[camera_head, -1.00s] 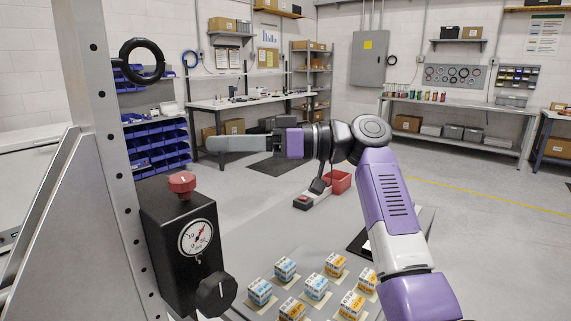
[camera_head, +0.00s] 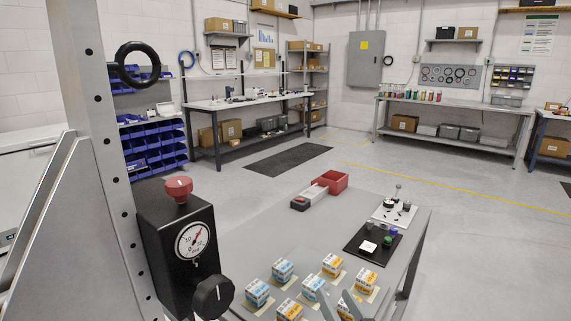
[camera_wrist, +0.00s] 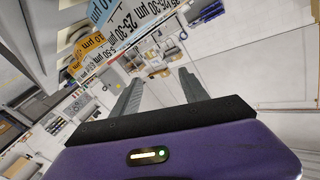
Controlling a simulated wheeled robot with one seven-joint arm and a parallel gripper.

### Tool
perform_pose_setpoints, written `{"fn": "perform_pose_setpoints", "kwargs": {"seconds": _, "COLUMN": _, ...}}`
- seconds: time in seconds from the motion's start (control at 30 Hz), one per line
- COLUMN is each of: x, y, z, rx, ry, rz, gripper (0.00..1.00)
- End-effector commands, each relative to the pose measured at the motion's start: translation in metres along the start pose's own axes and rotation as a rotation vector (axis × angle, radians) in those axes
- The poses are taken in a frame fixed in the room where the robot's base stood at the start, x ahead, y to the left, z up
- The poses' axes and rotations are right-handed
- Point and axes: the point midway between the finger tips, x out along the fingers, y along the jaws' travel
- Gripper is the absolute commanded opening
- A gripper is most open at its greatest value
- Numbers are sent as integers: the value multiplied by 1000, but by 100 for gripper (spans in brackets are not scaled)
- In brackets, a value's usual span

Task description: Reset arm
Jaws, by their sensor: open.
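My gripper (camera_wrist: 160,84) shows in the wrist view with its two grey fingers spread apart and nothing between them. In the head view, grey finger-like parts that look like my gripper (camera_head: 336,300) show at the bottom edge, in front of the small boxes; the rest of my arm is out of that view. Several small boxes with blue labels (camera_head: 282,270) and orange labels (camera_head: 333,264) stand on the grey table (camera_head: 290,232). In the wrist view, large printed box labels (camera_wrist: 125,35) fill the upper left, seen tilted.
A black gauge unit (camera_head: 185,245) with a red knob stands by a metal upright (camera_head: 98,130) on the left. A red bin (camera_head: 331,182), a black mat (camera_head: 360,250) and a white tray (camera_head: 408,212) lie on the table. Its middle is clear.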

Motion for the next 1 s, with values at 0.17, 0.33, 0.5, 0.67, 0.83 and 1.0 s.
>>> {"fn": "perform_pose_setpoints", "kwargs": {"seconds": 0.17, "x": -81, "y": 21, "z": 18, "rx": -54, "ry": 59, "rz": 104, "gripper": 52}}
{"fn": "perform_pose_setpoints", "kwargs": {"seconds": 0.33, "x": -156, "y": 26, "z": 21, "rx": -116, "ry": 103, "rz": 171, "gripper": 52}}
{"fn": "perform_pose_setpoints", "kwargs": {"seconds": 0.5, "x": -227, "y": 20, "z": 18, "rx": -184, "ry": 123, "rz": 215, "gripper": 52}}
{"fn": "perform_pose_setpoints", "kwargs": {"seconds": 0.67, "x": -289, "y": 8, "z": 12, "rx": -247, "ry": 115, "rz": 240, "gripper": 52}}
{"fn": "perform_pose_setpoints", "kwargs": {"seconds": 0.83, "x": -348, "y": -9, "z": 8, "rx": -310, "ry": 66, "rz": 259, "gripper": 52}}
{"fn": "perform_pose_setpoints", "kwargs": {"seconds": 1.0, "x": -399, "y": -21, "z": 13, "rx": -347, "ry": -42, "rz": 280, "gripper": 52}}
